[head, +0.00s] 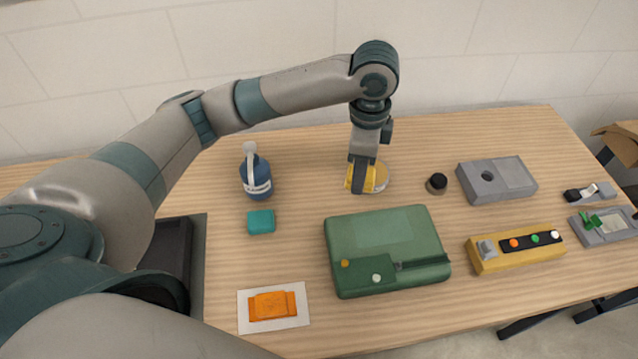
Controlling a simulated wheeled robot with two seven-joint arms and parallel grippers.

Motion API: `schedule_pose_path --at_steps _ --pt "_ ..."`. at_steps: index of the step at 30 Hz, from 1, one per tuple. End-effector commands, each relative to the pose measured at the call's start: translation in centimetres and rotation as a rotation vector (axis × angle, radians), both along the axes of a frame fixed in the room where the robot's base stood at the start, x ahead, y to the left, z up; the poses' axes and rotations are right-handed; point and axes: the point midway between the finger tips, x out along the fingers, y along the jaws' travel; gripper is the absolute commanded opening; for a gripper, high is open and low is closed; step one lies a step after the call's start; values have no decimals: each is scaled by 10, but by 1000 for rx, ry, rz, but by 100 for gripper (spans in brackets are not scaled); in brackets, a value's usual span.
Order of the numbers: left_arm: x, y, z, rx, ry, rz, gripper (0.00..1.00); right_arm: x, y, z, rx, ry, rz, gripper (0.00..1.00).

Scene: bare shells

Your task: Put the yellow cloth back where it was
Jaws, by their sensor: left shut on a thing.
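My left gripper (363,178) points straight down at the back middle of the table. It is shut on the yellow cloth (349,178), which shows on both sides of the fingers. A round, pale-rimmed thing (383,178) is right behind and beside the cloth; I cannot tell whether the cloth rests on it or is held above it. The fingers hide part of both. My right gripper is not in view.
A blue canister (257,182) and teal block (261,221) stand left. An orange folded piece (272,306) lies on a white sheet (244,318). The green case (375,235) is in front. A dark knob (436,183), grey block (505,180) and yellow button box (510,260) stand right.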

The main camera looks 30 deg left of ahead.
Motion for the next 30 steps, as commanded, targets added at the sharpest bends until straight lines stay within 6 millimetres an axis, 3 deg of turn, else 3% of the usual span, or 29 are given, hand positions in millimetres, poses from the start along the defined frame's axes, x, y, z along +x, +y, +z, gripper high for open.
schedule_pose_path --at_steps 17,23,30 --pt "3 4 -2 1 0 -37 20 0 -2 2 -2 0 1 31" --pt "8 28 -15 2 4 -32 20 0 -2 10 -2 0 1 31" --pt "19 72 -41 4 3 -32 20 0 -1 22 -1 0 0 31"
